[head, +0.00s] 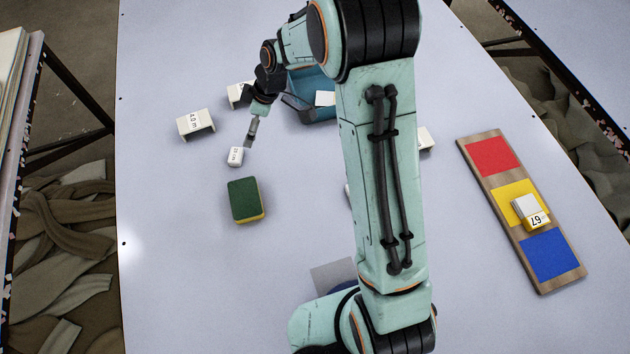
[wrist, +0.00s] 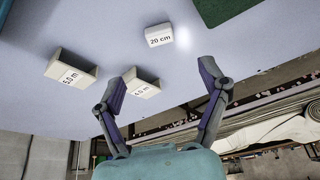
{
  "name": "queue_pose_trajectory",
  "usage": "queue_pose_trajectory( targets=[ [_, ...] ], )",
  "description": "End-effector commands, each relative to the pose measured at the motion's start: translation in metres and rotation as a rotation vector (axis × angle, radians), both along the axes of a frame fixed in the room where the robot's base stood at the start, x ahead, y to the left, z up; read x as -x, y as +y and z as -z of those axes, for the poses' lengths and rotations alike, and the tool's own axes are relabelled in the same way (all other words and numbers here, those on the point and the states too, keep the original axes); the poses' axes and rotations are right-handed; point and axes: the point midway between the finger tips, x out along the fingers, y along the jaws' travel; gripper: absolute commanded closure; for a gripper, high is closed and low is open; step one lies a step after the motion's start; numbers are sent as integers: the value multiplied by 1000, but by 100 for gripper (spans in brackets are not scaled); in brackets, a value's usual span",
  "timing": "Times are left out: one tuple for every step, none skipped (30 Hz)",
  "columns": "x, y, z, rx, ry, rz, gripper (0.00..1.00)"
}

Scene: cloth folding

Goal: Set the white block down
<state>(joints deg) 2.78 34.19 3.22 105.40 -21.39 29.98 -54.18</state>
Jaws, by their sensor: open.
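A small white block (head: 235,156) with a printed label lies on the pale table left of centre. In the wrist view the white block (wrist: 159,36) reads "20 cm" and sits beyond my fingertips, with a visible gap. My gripper (head: 250,140) is just up and right of the block in the head view. In the wrist view my gripper (wrist: 165,80) has its two fingers spread wide with nothing between them.
A green and yellow sponge (head: 245,200) lies below the block. White channel-shaped pieces (head: 195,124) (head: 238,95) stand up and left. A blue container (head: 316,112) is partly behind my arm. The wooden board (head: 467,150) has red, yellow and blue squares. The table's lower left is clear.

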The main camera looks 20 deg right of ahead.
Motion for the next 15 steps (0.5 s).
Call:
queue_pose_trajectory(
  targets=[
    [6, -3, -10, 10, 8, 24, 25],
    [12, -5, -18, 18, 20, 48, 25],
    [23, -9, -30, 31, 40, 89, 25],
    [34, -13, -41, 43, 56, 127, 25],
    [46, -17, -53, 57, 75, 174, 25],
    [66, -23, -68, 75, 105, 243, 25],
    [82, -27, -78, 89, 128, 298, 25],
    [99, -32, -88, 103, 151, 358, 25],
    [123, -38, -99, 120, 180, 438, 25],
    [140, -42, -106, 131, 201, 498, 25],
    [157, -46, -112, 141, 219, 559, 25],
    [179, -51, -118, 152, 245, 635, 25],
    [195, -54, -121, 159, 261, 692, 25],
    [210, -57, -123, 165, 276, 743, 25],
    [228, -60, -124, 172, 297, 807, 25]
  ],
)
